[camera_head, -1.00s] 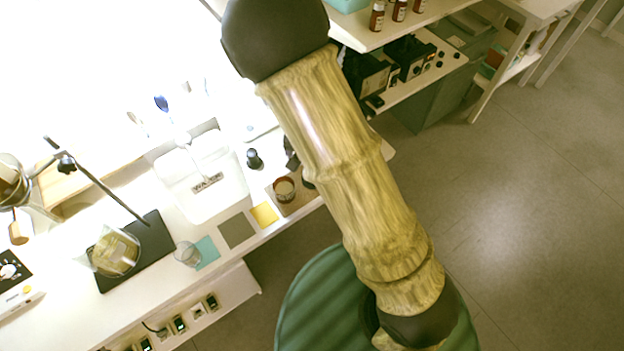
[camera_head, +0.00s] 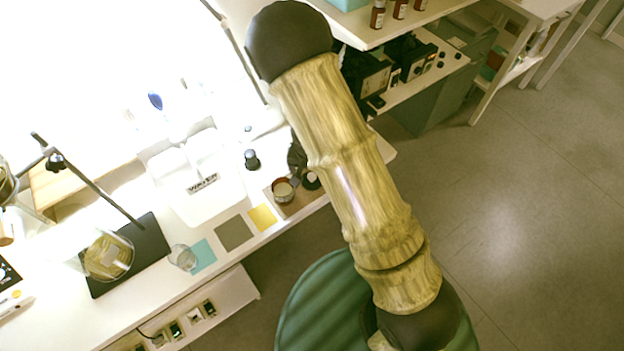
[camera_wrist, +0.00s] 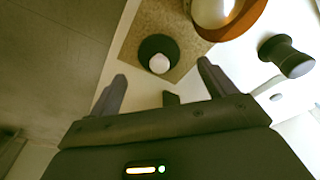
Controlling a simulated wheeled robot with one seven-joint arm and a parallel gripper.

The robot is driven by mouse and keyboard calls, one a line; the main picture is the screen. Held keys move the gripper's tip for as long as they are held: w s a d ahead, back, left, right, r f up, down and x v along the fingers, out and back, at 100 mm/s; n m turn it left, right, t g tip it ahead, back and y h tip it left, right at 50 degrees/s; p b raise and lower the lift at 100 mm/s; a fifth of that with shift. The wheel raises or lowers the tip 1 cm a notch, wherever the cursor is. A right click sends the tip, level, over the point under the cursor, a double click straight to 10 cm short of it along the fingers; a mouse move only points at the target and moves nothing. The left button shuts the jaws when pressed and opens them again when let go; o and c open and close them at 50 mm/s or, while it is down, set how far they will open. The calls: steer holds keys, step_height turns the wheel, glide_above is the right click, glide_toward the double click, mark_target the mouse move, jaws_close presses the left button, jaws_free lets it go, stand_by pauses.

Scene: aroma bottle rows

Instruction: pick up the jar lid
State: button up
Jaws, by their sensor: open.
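The jar lid, which I take to be the dark disc with a pale round knob (camera_wrist: 159,60), lies flat on a brown cork mat (camera_wrist: 185,30) in the wrist view. In the head view it shows partly behind my arm (camera_head: 313,181), beside an open round jar (camera_head: 283,190). The jar (camera_wrist: 228,14) is cut off at the top of the wrist view. My gripper (camera_wrist: 161,84) is open and empty, its two fingers spread to either side below the lid in the picture. In the head view my gripper is mostly hidden by my arm.
A black knobbed object (camera_wrist: 287,56) stands right of the mat; it also shows in the head view (camera_head: 251,159). Yellow (camera_head: 262,217), grey (camera_head: 234,233) and teal (camera_head: 203,256) squares line the bench's front edge. A glass beaker (camera_head: 108,257) stands farther left. Floor lies beyond the edge.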

steer(key=f, duration=0.1)
steer(key=f+b, duration=0.1)
steer(key=f, duration=0.2)
steer(key=shift+w+d+f+b, duration=0.15)
steer(key=shift+w+f+b, duration=0.1)
steer(key=shift+w+b, duration=0.05)
steer(key=shift+r, duration=0.1)
steer(key=c, duration=1.1)
step_height(320, 180, up, 10)
steer(key=p, duration=0.4)
steer(key=shift+d, duration=0.1)
